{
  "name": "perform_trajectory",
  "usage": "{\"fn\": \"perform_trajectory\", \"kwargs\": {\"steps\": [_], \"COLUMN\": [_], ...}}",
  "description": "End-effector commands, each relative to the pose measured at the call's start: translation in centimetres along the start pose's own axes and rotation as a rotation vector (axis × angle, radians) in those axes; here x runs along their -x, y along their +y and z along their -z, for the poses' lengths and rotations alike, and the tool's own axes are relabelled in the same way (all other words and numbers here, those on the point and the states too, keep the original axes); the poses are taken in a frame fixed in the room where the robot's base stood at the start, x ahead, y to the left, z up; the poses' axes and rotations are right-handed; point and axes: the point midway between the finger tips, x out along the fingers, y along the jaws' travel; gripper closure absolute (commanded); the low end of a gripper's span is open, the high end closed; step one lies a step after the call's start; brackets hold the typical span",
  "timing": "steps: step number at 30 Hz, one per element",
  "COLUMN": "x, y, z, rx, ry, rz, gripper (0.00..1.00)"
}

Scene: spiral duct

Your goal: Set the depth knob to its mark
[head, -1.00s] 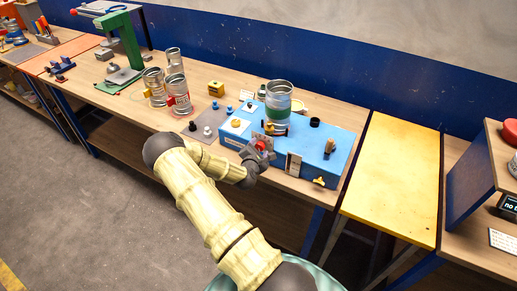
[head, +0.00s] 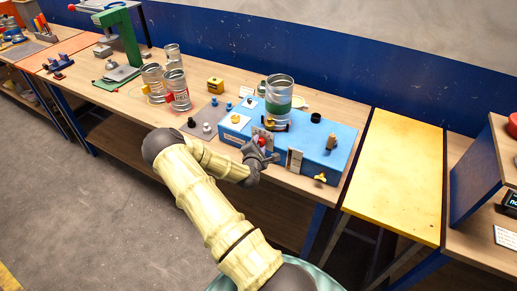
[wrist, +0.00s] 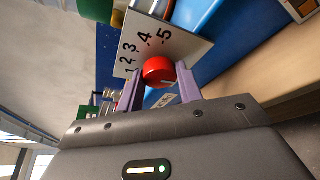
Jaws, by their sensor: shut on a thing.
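The depth knob is a round red knob (wrist: 158,72) in front of a white dial plate (wrist: 165,45) with the numbers 1 to 5. In the head view the red knob (head: 262,141) is on the front of the blue machine (head: 305,158). My gripper (wrist: 160,85) has its two fingers on either side of the knob and is shut on it. A light line shows on the lower part of the knob. I cannot tell which number the knob points to, and no separate mark is clear. In the head view my gripper (head: 262,157) partly covers the knob.
A tall can with a green band (head: 279,100) stands on the machine. Several cans stand at left. The yellow tabletop (head: 395,180) is bare.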

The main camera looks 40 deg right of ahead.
Motion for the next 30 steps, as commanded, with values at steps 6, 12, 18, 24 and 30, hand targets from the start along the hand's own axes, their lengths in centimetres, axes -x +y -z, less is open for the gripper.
{"fn": "perform_trajectory", "kwargs": {"steps": [6,12,18,24,30], "x": [-0.19,-0.22,-0.26,-0.28,-0.32], "y": [-0.77,-0.98,-1.11,-1.24,-1.32], "z": [0.42,0.49,0.53,0.62,0.76], "rx": [-0.170,-0.346,-0.524,-0.699,-0.875], "ry": [-0.001,-0.001,-0.001,-0.001,0.000], "rz": [-0.071,-0.144,-0.217,-0.289,-0.362], "gripper": [0.87,0.87,0.87,0.87,0.87]}}
